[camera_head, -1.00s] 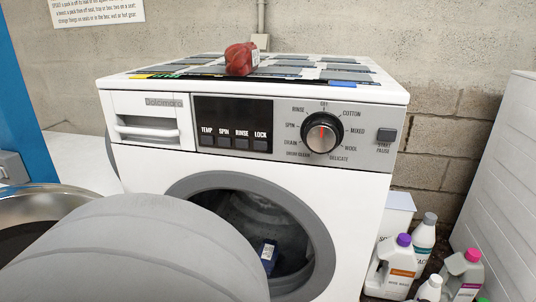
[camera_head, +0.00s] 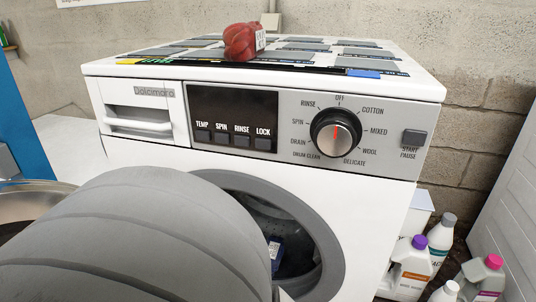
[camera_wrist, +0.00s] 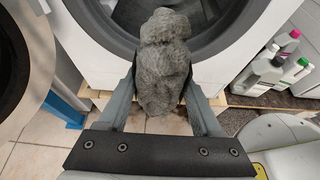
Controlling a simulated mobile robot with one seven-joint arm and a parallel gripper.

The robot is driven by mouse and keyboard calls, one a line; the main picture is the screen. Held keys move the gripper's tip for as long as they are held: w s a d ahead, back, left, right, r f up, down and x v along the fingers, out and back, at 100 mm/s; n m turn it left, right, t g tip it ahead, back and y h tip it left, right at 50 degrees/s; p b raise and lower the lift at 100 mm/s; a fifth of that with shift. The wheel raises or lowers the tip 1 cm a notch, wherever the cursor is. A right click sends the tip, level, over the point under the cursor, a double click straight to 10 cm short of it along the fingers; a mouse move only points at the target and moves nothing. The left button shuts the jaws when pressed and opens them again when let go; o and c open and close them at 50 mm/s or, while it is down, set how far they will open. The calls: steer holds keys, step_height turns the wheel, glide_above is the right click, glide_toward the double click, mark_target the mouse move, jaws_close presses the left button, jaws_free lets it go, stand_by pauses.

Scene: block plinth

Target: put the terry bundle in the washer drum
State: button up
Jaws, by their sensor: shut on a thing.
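The terry bundle (camera_wrist: 163,60) is a grey, fuzzy lump in the wrist view. My gripper (camera_wrist: 160,82) is shut on it, with a finger on each side. The bundle's far end overlaps the washer's dark round opening in the picture; I cannot tell whether any of it is past the rim. The washer drum (camera_head: 300,235) shows in the head view inside a grey ring (camera_head: 330,260), with no door across the visible part. A dark blue item (camera_head: 275,250) lies inside it. My arm hides the drum's left part, my gripper and the bundle in the head view.
A red lumpy object (camera_head: 241,42) sits on the washer's top (camera_head: 430,85). Several detergent bottles (camera_head: 411,268) stand right of the washer. A round metal rim (camera_head: 28,188) is at the left edge. A white panel (camera_head: 510,200) stands at the far right.

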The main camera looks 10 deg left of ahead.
steer(key=w+d+f+b, duration=0.1)
steer(key=w+d+b, duration=0.2)
steer(key=w, duration=1)
steer(key=w+d+f+b, duration=0.2)
steer(key=w+d, duration=0.3)
steer(key=w, duration=0.8)
steer(key=w+d+f+b, duration=0.2)
steer(key=w+d+b, duration=0.2)
steer(key=w, duration=0.9)
steer(key=shift+d+b, duration=0.15)
steer(key=shift+b, duration=0.25)
steer(key=shift+f, duration=0.1)
steer(key=o, duration=1.5)
steer(key=shift+o, duration=0.2)
steer(key=d+p+v, duration=0.1)
steer(key=p+v, duration=0.1)
steer(key=v, duration=0.5)
steer(key=shift+a, duration=0.5)
